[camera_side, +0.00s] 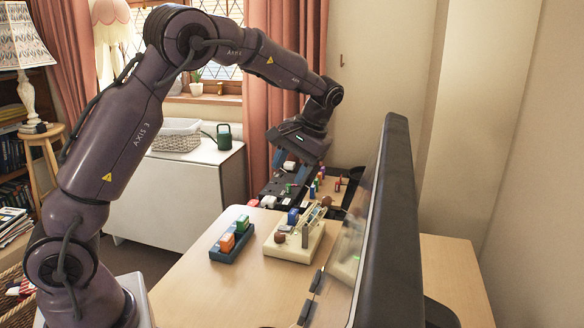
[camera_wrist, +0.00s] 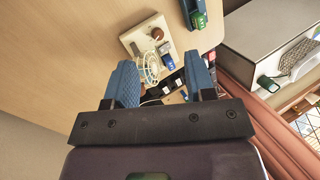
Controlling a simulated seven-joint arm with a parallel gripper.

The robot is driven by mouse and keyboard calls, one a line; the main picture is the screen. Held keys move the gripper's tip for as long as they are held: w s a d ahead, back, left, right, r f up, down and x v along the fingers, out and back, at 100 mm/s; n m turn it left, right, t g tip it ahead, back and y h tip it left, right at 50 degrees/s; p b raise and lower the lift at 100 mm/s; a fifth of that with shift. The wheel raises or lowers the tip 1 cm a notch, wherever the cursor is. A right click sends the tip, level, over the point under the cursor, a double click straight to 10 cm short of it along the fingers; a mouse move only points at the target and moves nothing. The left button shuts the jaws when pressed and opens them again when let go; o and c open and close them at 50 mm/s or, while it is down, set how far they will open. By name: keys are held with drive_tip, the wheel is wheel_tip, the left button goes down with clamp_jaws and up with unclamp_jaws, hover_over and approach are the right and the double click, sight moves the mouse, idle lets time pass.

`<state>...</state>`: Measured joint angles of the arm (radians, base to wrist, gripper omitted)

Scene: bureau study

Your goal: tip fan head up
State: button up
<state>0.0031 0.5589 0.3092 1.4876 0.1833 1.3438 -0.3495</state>
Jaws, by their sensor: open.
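A small white wire-cage fan head (camera_wrist: 148,68) shows in the wrist view, between my two fingers and nearer the left one. I cannot tell its tilt angle or whether a finger touches it. My gripper (camera_wrist: 160,60) is open, with blue-padded fingers on both sides of the fan.
A cream board (camera_side: 284,246) with a brown knob and a blue tray (camera_side: 226,255) with orange and green blocks lie on the desk (camera_side: 190,290). A large monitor (camera_side: 388,220) stands at the right. Dark strips with coloured small parts lie below my gripper. The front-left desk is clear.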

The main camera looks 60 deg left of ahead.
drive_tip(key=a, duration=0.1)
drive_tip(key=s+a, duration=0.1)
drive_tip(key=a, duration=0.1)
drive_tip(key=shift+s+r+n, duration=0.15)
drive_tip(key=shift+r+n, duration=0.1)
drive_tip(key=shift+n, duration=0.15)
drive_tip(key=c, duration=0.7)
drive_tip(key=a, duration=0.1)
drive_tip(key=a+n+t+h, duration=0.1)
drive_tip(key=a+t+h, duration=0.1)
drive_tip(key=shift+s+f, duration=0.25)
drive_tip(key=shift+s, duration=0.15)
clamp_jaws()
drive_tip(key=n+t, duration=0.1)
drive_tip(key=t, duration=0.5)
hover_over(318, 207)
drive_tip(key=s+a, duration=0.1)
drive_tip(key=s, duration=0.2)
drive_tip(key=f, duration=0.8)
drive_tip(key=shift+w+a+f, duration=0.15)
drive_tip(key=shift+w+f, duration=0.1)
drive_tip(key=shift+w+d+f, duration=0.5)
drive_tip(key=shift+w+f, duration=0.25)
drive_tip(key=shift+w, duration=0.05)
drive_tip(key=shift+w+d+f, duration=0.2)
drive_tip(key=shift+w+f, duration=0.15)
drive_tip(key=shift+f, duration=0.05)
